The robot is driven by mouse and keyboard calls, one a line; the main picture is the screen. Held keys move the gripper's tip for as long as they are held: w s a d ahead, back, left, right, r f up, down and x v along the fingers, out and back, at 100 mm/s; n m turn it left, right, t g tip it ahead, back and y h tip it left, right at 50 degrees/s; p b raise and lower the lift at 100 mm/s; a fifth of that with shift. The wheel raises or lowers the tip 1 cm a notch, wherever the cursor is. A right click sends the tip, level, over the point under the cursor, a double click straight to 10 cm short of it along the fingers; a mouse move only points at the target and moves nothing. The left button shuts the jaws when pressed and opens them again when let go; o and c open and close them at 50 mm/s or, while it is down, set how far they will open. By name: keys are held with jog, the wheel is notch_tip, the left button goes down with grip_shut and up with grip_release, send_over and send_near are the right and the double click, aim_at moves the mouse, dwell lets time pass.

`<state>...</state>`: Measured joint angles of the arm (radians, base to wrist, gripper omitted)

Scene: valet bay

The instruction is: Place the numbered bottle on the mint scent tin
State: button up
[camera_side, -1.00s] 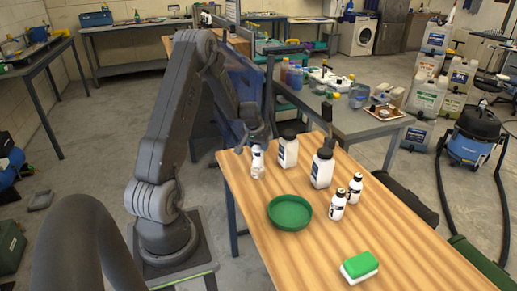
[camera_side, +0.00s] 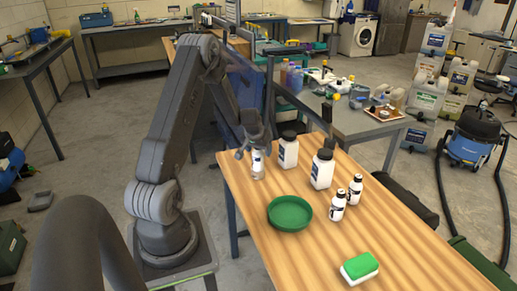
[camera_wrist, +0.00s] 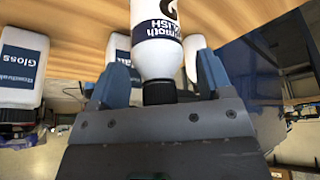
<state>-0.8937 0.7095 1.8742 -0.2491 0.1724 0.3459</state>
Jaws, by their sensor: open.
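The round green tin (camera_side: 290,214), shallow with a raised rim, stands on the wooden table and looks empty. My gripper (camera_side: 254,150) is at the table's far left edge, open around a white bottle (camera_side: 258,168). In the wrist view my gripper (camera_wrist: 160,75) has one blue-grey finger on each side of this bottle (camera_wrist: 155,42). The bottle has a dark cap, a blue label reading "Smooth Polish" and a large dark mark, partly cut off, which may be a number. I cannot tell whether the fingers touch it.
Two larger white bottles with black caps, one nearer my gripper (camera_side: 288,152) and one further right (camera_side: 322,169), stand beside it. Two small white bottles (camera_side: 337,206) (camera_side: 354,189) stand right of the tin. A green-and-white sponge (camera_side: 359,267) lies at the front. The table's middle right is clear.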

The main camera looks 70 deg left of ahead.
jog(key=v, duration=1.2)
jog(key=w+d+r+m+t+h, duration=0.15)
jog(key=d+r, duration=0.35)
jog(key=d, duration=0.5)
jog(key=d+r+m, duration=0.3)
jog(key=d+r, duration=0.3)
jog(key=d, duration=0.3)
jog(key=s+d+r+m+h, duration=0.1)
jog(key=s+d+m, duration=0.1)
jog(key=s+d, duration=0.4)
jog(key=s+d+r+m, duration=0.2)
jog(key=s+d, duration=0.5)
jog(key=d, duration=0.5)
jog(key=shift+s+r+t+h, duration=0.2)
jog(key=shift+r+t+h, duration=0.15)
jog(key=shift+t, duration=0.1)
